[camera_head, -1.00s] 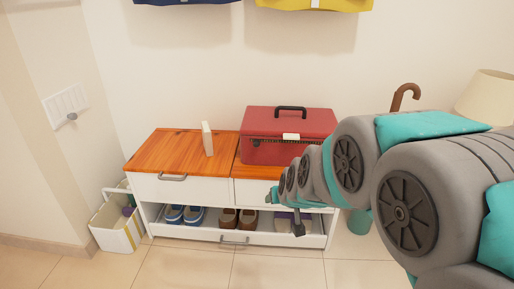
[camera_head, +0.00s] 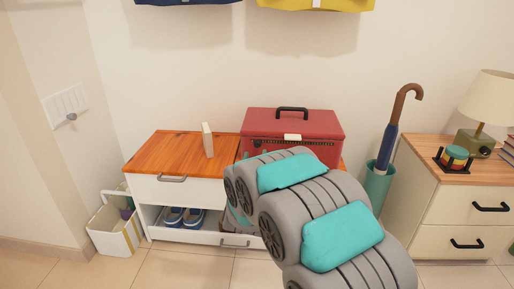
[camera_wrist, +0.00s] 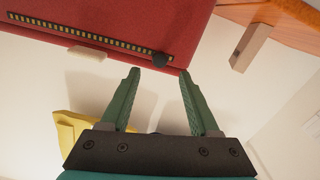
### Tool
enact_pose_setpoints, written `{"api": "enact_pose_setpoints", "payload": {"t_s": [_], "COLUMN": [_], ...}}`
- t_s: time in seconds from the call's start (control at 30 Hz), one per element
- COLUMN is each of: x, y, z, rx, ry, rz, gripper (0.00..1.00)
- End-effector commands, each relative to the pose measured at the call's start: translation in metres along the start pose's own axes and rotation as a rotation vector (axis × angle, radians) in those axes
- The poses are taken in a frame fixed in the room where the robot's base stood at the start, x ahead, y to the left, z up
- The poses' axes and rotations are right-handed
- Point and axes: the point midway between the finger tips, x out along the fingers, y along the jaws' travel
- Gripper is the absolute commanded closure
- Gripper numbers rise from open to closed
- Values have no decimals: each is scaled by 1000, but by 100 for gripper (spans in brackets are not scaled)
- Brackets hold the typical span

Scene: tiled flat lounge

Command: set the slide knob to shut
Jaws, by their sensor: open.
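A red box (camera_head: 290,122) with a black handle stands on the orange wooden top of a white bench. In the wrist view the red box (camera_wrist: 100,18) fills the upper left. Its front has a long slot with yellow marks and a round black slide knob (camera_wrist: 160,59) at the slot's right end there. A pale latch (camera_wrist: 88,53) sits beside the slot. My gripper (camera_wrist: 159,74) is open and empty. The knob shows just beyond the fingertips, about midway between them; I cannot tell the depth gap.
A pale upright block (camera_head: 207,140) stands left of the box. The bench (camera_head: 180,190) has drawers and a shoe shelf. A wall panel (camera_head: 65,106) with a grey knob is far left. An umbrella stand (camera_head: 378,184) and a drawer cabinet (camera_head: 462,207) are to the right.

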Motion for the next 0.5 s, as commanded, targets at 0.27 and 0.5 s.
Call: {"api": "enact_pose_setpoints", "payload": {"t_s": [0.27,0.5], "x": [36,64], "y": [1,1], "z": [0,0], "rx": [2,1], "ry": [1,1], "rz": [1,1], "gripper": [38,38]}}
